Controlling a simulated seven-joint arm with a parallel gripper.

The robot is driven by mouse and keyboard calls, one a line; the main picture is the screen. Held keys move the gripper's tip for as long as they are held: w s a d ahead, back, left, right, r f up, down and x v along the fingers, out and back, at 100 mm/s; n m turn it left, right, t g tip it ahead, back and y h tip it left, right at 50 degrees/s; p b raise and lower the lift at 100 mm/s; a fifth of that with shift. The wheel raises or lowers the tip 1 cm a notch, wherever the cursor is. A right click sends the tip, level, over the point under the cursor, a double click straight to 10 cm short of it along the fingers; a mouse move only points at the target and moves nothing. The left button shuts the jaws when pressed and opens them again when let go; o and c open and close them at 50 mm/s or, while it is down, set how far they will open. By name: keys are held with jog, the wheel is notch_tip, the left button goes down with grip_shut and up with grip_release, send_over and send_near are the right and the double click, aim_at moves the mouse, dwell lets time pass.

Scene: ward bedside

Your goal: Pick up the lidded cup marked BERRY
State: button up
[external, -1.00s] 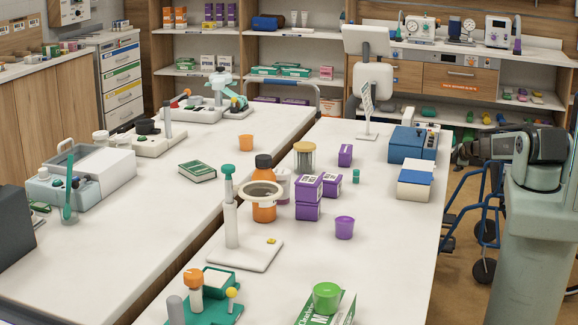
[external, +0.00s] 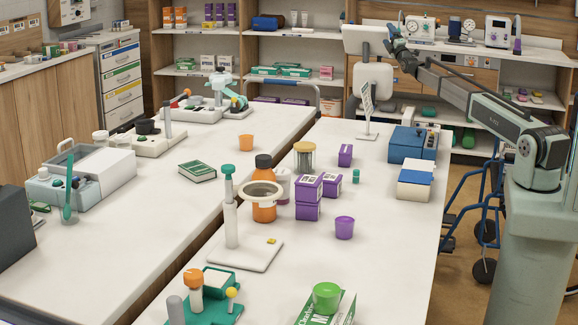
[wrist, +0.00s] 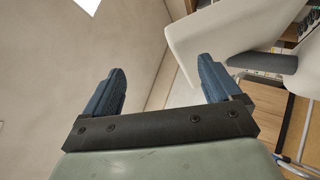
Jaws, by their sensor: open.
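I cannot make out the word BERRY on any cup. A purple cup (external: 344,228) stands upright on the near table, right of centre, and looks open-topped. A green cup (external: 327,297) rests on a green-and-white box at the front, and an orange cup (external: 246,143) stands farther back. A pale pink-white container (external: 283,187) is partly hidden behind the orange bottle. My gripper (external: 397,52) is raised high at the back, near the monitor and well away from these cups. In the wrist view its two blue fingers (wrist: 160,78) are spread and empty.
Purple boxes (external: 309,190) are stacked beside an orange bottle (external: 264,210) with a white ring in front. A pump stand (external: 232,225), a tan-lidded jar (external: 304,158) and blue-topped boxes (external: 413,143) share the table. Its right front surface is clear.

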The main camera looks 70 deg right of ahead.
jog(key=w+a+r+n+t+y, duration=0.25)
jog(key=w+a+r+t, duration=0.25)
jog(key=w+a+r, duration=0.9)
jog(key=w+a+f+g+y, duration=0.1)
jog(key=w+a+f+y, duration=0.3)
jog(key=a, duration=0.6)
jog(key=w+a+f+m+g+y, duration=0.1)
jog(key=w+a+f+y, duration=0.2)
jog(key=w+a, duration=0.55)
jog(key=w+a+f+g+y, duration=0.1)
jog(key=w+a+f+y, duration=0.25)
jog(key=a, duration=0.85)
jog(key=g+y, duration=0.9)
jog(key=g, duration=0.6)
send_over(284, 171)
jog(key=s+d, duration=0.3)
notch_tip(284, 171, down, 19)
jog(key=shift+t, duration=0.3)
jog(key=x, duration=0.8)
jog(key=w+x, duration=0.1)
jog(key=x, duration=0.4)
jog(key=shift+d+f, duration=0.1)
jog(key=shift+d, duration=0.15)
